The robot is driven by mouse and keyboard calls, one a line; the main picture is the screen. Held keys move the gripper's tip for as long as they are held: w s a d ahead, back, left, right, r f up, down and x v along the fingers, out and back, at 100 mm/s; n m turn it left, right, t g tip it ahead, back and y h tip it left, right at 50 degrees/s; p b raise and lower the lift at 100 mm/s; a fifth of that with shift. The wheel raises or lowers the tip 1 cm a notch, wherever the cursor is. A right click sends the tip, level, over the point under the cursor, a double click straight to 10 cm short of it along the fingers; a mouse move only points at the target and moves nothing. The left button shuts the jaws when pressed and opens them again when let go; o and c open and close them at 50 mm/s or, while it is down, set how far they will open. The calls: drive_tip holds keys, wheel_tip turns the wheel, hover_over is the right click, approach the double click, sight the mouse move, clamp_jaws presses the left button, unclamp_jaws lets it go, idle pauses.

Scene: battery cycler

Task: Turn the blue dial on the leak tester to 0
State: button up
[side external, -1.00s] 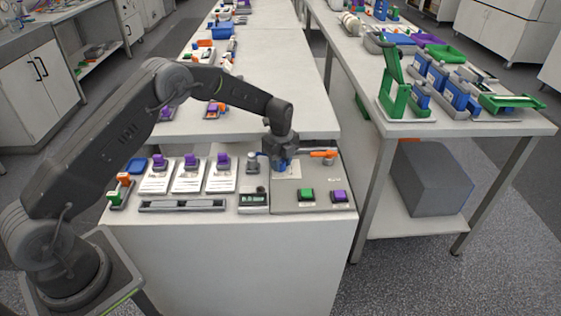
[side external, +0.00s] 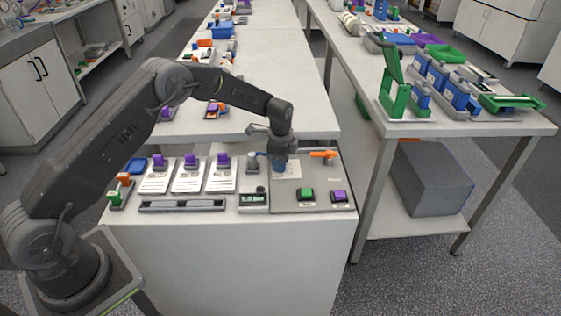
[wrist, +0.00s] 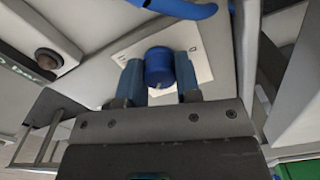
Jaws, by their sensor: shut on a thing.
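The blue dial (wrist: 159,65) stands on a white scale card (wrist: 204,62) on the leak tester's grey panel. It is a round knob. In the wrist view my gripper (wrist: 160,78) has its two blue-tipped fingers on either side of the dial, shut on it. In the side view my gripper (side external: 279,163) points down onto the leak tester (side external: 284,205), and it hides most of the dial. A small display (side external: 253,199) at the left of the tester shows green digits too small to read surely. The dial's pointer and its setting cannot be made out.
An orange handle (side external: 322,154) is at the panel's back right. A green button (side external: 306,194) and a purple button (side external: 339,196) are at its front. A blue lever (wrist: 180,8) is close to the dial. Cards with purple-topped parts (side external: 191,172) stand to the left.

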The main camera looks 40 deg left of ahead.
drive_tip(key=n, duration=1.1)
drive_tip(key=shift+n, duration=0.4)
drive_tip(key=n, duration=1.2)
drive_tip(key=o, duration=0.9)
drive_tip(key=shift+o, duration=0.2)
